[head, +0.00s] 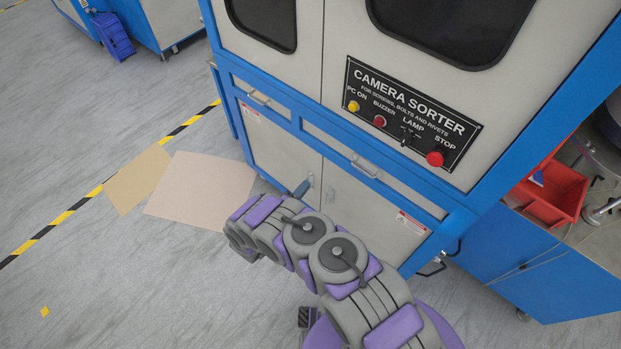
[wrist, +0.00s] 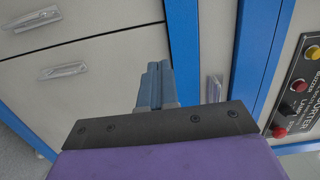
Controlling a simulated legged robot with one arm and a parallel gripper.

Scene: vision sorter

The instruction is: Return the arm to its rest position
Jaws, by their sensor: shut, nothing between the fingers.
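My gripper (head: 302,188) is at the end of my grey and purple arm, in front of the lower doors of the camera sorter cabinet (head: 300,150). Most of it is hidden behind my arm links in the head view; only a blue-grey tip shows. In the wrist view my gripper (wrist: 155,70) has its blue-grey fingers together with nothing between them. They point at the pale, blue-framed cabinet front. The arm is bent and reaches forward from the bottom of the head view. I cannot tell the exact gap to the doors.
The control panel (head: 412,115) has yellow and red buttons and a lamp switch. A red bin (head: 553,190) stands on a blue unit at the right. Flat cardboard sheets (head: 200,185) lie on the floor at left, by a yellow-black stripe (head: 45,230). The left floor is open.

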